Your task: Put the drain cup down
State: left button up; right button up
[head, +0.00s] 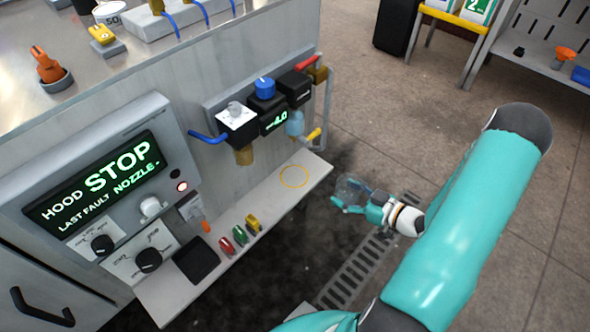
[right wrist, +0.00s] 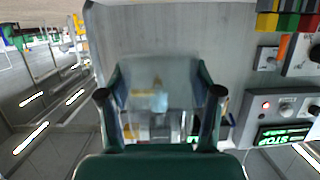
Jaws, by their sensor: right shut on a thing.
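The drain cup (head: 350,187) is a clear, see-through cup, held in the air to the right of the grey shelf (head: 175,297). My right gripper (head: 357,197) is teal and shut on it. In the right wrist view the clear cup (right wrist: 150,72) sits between the two dark fingertips of the right gripper (right wrist: 161,94). A thin yellow ring (head: 294,176) is marked on the bare right end of the shelf, left of the cup. The cup is apart from the shelf. My left gripper is in neither view.
Above the shelf is a regulator unit (head: 266,98) with a blue knob, a light-blue bowl (head: 294,124) and a yellow lever (head: 314,136). Red, green and yellow pieces stand mid-shelf. A floor grate (head: 358,270) lies below my right arm.

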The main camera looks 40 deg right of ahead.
jog(key=shift+s+d, duration=0.1)
jog(key=shift+d, duration=0.1)
jog(key=b, duration=0.2)
send_over(294, 176)
jog(key=shift+s, duration=0.1)
notch_tip(294, 176, down, 3)
jog(key=shift+r+b, duration=0.2)
jog(key=shift+b, duration=0.25)
notch_tip(294, 176, down, 4)
jog(key=shift+f+b, duration=0.1)
jog(key=shift+b, duration=0.55)
jog(key=shift+f, duration=0.25)
jog(key=shift+r, duration=0.1)
